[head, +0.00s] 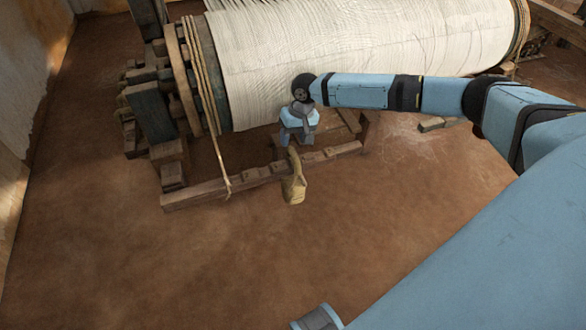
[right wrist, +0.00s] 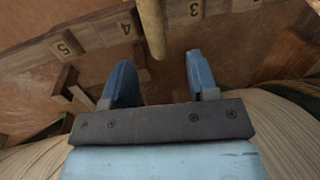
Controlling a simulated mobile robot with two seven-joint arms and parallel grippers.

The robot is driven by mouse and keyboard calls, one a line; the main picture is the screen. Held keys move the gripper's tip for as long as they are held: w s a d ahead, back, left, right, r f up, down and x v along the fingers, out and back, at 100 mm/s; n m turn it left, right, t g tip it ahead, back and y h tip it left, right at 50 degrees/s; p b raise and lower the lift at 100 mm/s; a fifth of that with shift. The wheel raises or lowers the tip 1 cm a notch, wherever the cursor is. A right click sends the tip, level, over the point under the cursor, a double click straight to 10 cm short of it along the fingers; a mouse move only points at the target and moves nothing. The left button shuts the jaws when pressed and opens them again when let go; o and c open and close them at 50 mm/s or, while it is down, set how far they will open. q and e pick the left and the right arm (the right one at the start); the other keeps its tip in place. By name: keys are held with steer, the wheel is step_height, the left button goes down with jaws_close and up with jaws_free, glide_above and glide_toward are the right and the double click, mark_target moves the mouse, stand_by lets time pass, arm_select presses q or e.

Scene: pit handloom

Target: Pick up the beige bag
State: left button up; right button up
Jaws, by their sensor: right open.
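The beige bag (head: 294,188) hangs at the front of a low wooden beam, its narrow upper part over the beam and its wider lower part below. My right gripper (head: 296,141) is just above and behind the bag's upper end, pointing down. In the right wrist view a narrow part of the beige bag (right wrist: 152,28) reaches in from the top edge, with its end near the gap between the fingers. The right gripper (right wrist: 158,68) is open there, with nothing between its fingers. I cannot tell whether they touch the bag.
The numbered wooden beam (head: 235,181) runs under the bag. A large roller of pale threads (head: 360,40) lies close behind my right gripper. A wooden frame (head: 150,110) and hanging cord (head: 211,130) stand to the left. The brown floor in front is clear.

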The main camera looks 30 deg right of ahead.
mark_target(293, 149)
steer(key=f, duration=0.2)
steer(key=f+b, duration=0.1)
steer(key=a+f, duration=0.1)
steer(key=f, duration=0.1)
steer(key=shift+s+f+b, duration=0.15)
steer(key=shift+f+b, duration=0.15)
steer(key=shift+b, duration=0.05)
steer(key=shift+r, duration=0.1)
jaws_close()
